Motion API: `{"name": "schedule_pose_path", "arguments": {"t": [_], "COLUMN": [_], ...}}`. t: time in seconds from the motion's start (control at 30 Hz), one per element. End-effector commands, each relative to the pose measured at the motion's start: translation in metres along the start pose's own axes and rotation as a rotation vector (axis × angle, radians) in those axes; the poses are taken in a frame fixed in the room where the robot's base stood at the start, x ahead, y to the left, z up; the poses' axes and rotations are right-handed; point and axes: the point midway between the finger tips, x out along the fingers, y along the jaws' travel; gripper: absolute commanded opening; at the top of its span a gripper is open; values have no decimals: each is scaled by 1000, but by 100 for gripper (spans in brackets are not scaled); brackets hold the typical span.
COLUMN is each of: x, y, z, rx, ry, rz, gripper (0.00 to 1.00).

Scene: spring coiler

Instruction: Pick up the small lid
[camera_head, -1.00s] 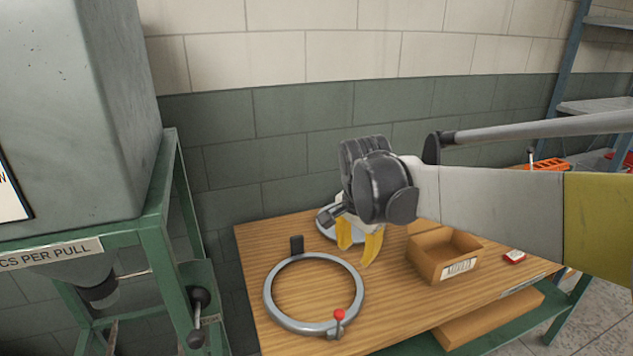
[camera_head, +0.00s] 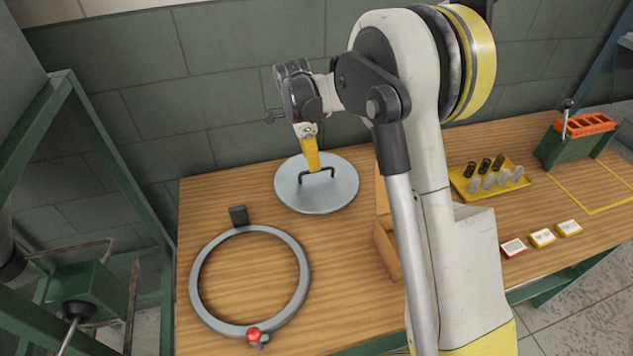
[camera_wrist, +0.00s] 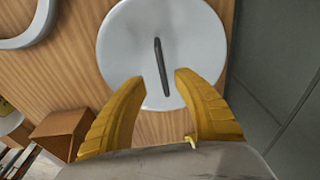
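The small lid (camera_head: 322,196) is a round grey metal disc with a dark bar handle (camera_head: 316,176). It lies on the wooden table near its back edge. My gripper (camera_head: 312,167) points down above the lid, its yellow fingertips close to the handle in the head view. In the wrist view the lid (camera_wrist: 190,60) is ahead of my gripper (camera_wrist: 160,88). The two yellow fingers are spread apart with nothing between them but the near end of the handle in line with the gap. I cannot tell the exact height above the handle.
A grey ring (camera_head: 197,262) with a red-knobbed clamp (camera_head: 254,334) lies at the front left. A cardboard box (camera_head: 386,250) is partly hidden behind my arm. A yellow tray (camera_head: 461,182) with several small cylinders and a green stand (camera_head: 568,150) are further right.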

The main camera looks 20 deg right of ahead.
Motion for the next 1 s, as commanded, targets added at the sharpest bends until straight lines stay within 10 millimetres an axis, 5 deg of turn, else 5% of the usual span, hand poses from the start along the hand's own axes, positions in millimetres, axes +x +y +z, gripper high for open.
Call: {"name": "schedule_pose_path", "arguments": {"t": [0.43, 0.7, 0.83, 1.0], "x": [56, 59, 59, 59], "y": [-3, -2, -2, -2], "z": [-6, -7, -7, -7], "rx": [-1, -1, -1, -1], "ry": [0, 0, 0, 0], "rz": [-1, -1, -1, -1], "gripper": [36, 35, 0, 0]}}
